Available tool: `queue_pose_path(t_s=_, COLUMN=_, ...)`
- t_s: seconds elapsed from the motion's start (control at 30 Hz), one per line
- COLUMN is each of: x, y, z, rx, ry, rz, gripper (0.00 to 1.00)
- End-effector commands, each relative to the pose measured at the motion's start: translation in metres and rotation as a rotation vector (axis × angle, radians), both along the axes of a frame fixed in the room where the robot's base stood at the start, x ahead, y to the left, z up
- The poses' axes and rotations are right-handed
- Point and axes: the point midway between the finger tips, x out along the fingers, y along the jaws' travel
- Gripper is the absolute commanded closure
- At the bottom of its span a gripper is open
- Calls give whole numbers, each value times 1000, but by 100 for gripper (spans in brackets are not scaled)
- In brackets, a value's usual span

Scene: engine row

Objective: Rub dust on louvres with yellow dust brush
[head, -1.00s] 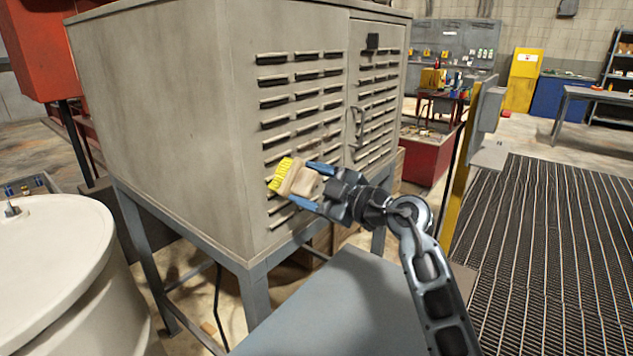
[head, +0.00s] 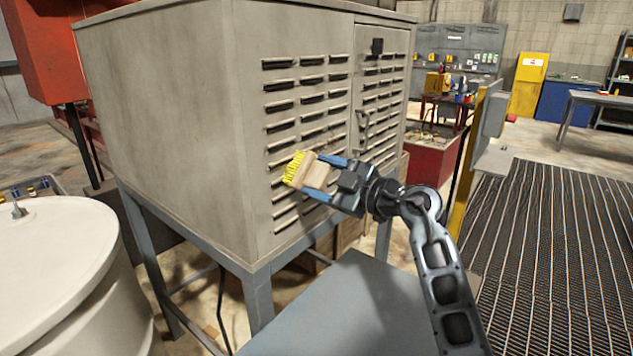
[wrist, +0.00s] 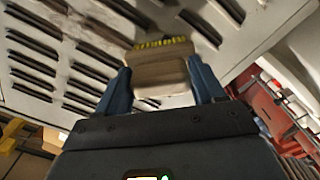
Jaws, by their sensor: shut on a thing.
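The yellow dust brush has a pale wooden block (head: 317,173) and yellow bristles (head: 294,168). My gripper (head: 325,177) is shut on the block, with a blue finger on either side. The bristles point left, toward the louvres (head: 287,146) on the grey cabinet's front panel. In the wrist view the brush (wrist: 160,66) sits between the blue fingers, bristles toward the louvred panel (wrist: 60,60). I cannot tell whether the bristles touch the panel. Dust is not clearly distinguishable on the louvres, and the brush and gripper hide some lower slots.
The grey cabinet (head: 160,120) stands on a metal frame. A white drum (head: 50,260) is at lower left. A grey flat surface (head: 350,300) lies below my arm. A yellow post (head: 468,170) stands right of the cabinet, beside dark floor grating (head: 550,260).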

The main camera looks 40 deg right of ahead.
Motion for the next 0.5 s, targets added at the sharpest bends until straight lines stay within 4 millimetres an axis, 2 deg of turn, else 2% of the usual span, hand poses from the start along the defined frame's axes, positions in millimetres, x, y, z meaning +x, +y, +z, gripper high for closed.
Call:
queue_pose_path(t_s=0.23, x=2, y=-8, z=0, rx=0, ry=-1, rz=-1, gripper=65)
queue_pose_path(t_s=0.5, x=5, y=-29, z=0, rx=1, ry=1, rz=-1, gripper=65)
